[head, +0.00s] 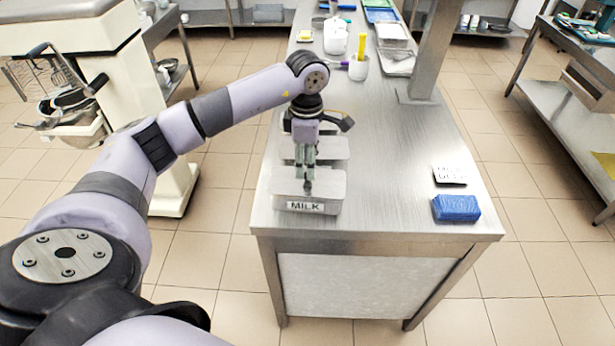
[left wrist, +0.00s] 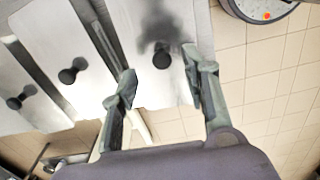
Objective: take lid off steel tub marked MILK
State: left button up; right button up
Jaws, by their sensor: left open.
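The steel tub marked MILK (head: 305,206) stands at the near left corner of the steel table, its label facing front. Its flat steel lid (head: 330,183) is on it. In the left wrist view the lid (left wrist: 150,92) has a dark round knob (left wrist: 162,60). My left gripper (head: 307,174) points down over this lid, open and empty. In the left wrist view the knob appears between the two fingertips (left wrist: 159,62), with a gap on each side. I cannot tell the exact height of the fingertips over the lid. My right gripper is not in view.
Two more lidded tubs stand in line behind; their knobs (left wrist: 72,72) (left wrist: 20,98) show in the left wrist view. A blue block (head: 456,208) and a small sign (head: 450,175) lie at right. A steel post (head: 435,50) rises behind. The table's middle is clear.

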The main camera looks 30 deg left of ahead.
pick_arm(q)
jog(key=shift+d+f+p, duration=0.15)
jog(key=shift+f+p, duration=0.3)
jog(key=shift+f, duration=1.2)
grip_shut()
